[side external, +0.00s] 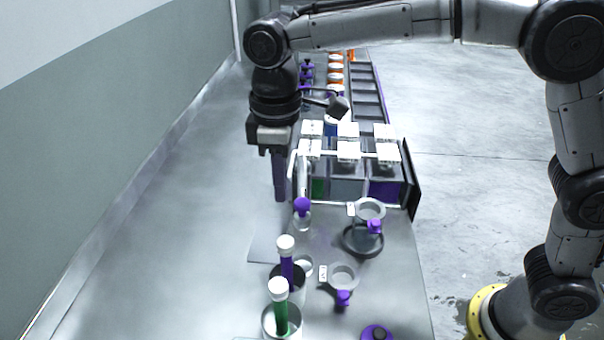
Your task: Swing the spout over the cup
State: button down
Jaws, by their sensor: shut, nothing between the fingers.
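My gripper (279,188) points down with its purple fingers shut and empty, left of the tank rack and above the steel bench. A pale, thin tube (303,178) stands at the rack's near left corner, just right of my fingers; it may be the spout, but I cannot tell for sure. A small purple knob (302,205) is in front of it. A grey cup (370,209) with a purple handle is at a round black stand (362,242), to the right of my gripper. A second grey cup (343,277) with a purple handle is nearer the camera.
The tank rack (410,180) holds dark, green and purple tanks with white blocks above. White-capped green (279,305) and purple (286,262) tubes stand in the foreground. A purple item (377,333) is at the bottom edge. The bench (190,235) is clear on the left.

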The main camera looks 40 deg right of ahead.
aim_at(308, 203)
jog(key=shift+f, duration=1.45)
jog(key=shift+s+d, duration=0.8)
jog(key=shift+s, duration=0.05)
jog(key=shift+s+d, duration=0.65)
jog(key=shift+d, duration=0.1)
jog(key=shift+s+d, duration=0.1)
jog(key=shift+d, duration=0.05)
